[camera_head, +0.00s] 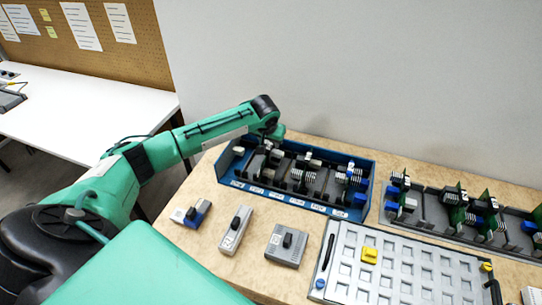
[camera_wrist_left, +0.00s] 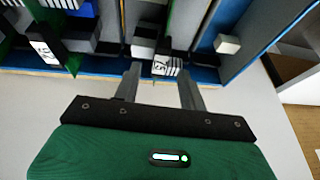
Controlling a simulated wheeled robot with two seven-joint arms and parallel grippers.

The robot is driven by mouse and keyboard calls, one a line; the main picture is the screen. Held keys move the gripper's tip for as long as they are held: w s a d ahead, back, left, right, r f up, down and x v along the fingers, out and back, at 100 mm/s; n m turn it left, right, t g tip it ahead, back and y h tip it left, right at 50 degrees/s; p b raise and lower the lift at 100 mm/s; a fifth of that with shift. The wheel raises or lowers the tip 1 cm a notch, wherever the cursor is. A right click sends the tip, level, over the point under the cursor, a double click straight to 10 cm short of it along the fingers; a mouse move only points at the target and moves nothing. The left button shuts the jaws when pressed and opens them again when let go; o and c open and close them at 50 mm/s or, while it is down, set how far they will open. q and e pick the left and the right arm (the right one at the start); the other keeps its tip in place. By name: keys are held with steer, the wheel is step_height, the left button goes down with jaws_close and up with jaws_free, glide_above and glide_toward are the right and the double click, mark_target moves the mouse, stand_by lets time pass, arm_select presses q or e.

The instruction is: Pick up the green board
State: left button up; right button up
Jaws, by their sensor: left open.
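My left gripper (camera_head: 272,142) is over the back left part of the blue tray (camera_head: 371,188); its fingers are hard to make out in the head view. In the left wrist view my gripper (camera_wrist_left: 158,72) is open, its two fingers spread on either side of a small dark and white part with a label (camera_wrist_left: 160,68). I cannot tell whether the fingers touch it. A green strip (camera_wrist_left: 75,65) shows left of the fingers. Green boards stand upright in the dark rack at the right, one in its middle (camera_head: 457,212) and one beside it (camera_head: 487,216). My right gripper is not in view.
The blue tray holds several dark and grey parts. Three small modules lie in front of it, such as a grey one (camera_head: 285,245). A grey slotted panel (camera_head: 335,262) with a yellow piece (camera_head: 370,255) lies at the front. A wall stands behind the table.

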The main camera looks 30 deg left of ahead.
arm_select(q)
steer(key=shift+x, duration=1.1)
steer(key=shift+w+f, duration=0.15)
steer(key=shift+f, duration=0.2)
jaws_close()
steer(key=shift+a, duration=0.1)
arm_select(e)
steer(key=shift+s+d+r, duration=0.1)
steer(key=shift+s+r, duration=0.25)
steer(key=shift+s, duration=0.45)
